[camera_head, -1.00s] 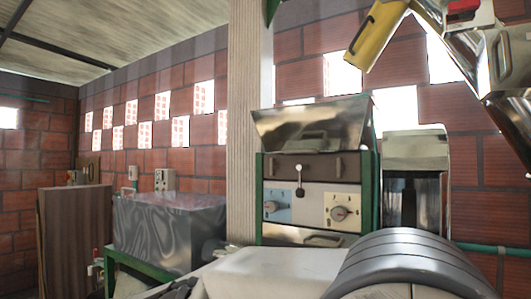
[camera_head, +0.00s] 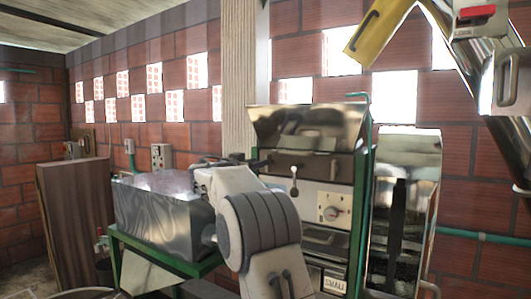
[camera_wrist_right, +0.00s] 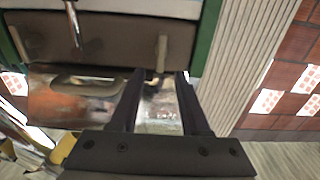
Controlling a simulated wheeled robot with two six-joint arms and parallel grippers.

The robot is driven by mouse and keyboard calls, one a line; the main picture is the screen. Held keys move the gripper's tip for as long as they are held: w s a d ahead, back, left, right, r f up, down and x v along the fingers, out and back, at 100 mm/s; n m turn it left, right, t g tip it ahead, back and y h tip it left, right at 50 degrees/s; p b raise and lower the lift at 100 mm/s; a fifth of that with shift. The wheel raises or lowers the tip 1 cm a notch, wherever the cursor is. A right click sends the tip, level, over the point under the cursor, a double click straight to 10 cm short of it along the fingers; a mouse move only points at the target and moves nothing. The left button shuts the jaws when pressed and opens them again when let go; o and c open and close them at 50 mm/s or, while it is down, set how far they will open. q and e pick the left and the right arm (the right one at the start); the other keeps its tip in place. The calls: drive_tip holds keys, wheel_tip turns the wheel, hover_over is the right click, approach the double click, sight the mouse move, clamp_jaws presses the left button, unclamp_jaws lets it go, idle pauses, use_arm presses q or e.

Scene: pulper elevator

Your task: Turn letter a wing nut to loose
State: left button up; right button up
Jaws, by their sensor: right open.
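The pulper front panel (camera_head: 312,190) has a dark brown strip (camera_head: 307,166) below a chrome hopper. Two small upright brown wing nuts sit on the strip. The right one (camera_head: 331,170) shows in the head view, and the left one is hidden there behind my right arm. In the wrist view, which is upside down, the left wing nut (camera_wrist_right: 161,53) stands just beyond and between the fingertips of my right gripper (camera_wrist_right: 161,74). The gripper is open and empty; its fingers (camera_head: 258,158) are at the strip's left end. No letters are readable. My left gripper is out of view.
A lever with a white ball (camera_head: 294,170) sticks out between the wing nuts. A control dial (camera_head: 331,212) is below. The chrome hopper (camera_head: 308,130) with a handle is above. A concrete column (camera_head: 240,80) stands close at left. A metal box (camera_head: 160,215) on a green frame is further left.

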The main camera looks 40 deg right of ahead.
drive_tip(key=p+x, duration=0.3)
drive_tip(key=x, duration=0.2)
drive_tip(key=shift+w+d, duration=0.15)
drive_tip(key=shift+d, duration=0.1)
clamp_jaws()
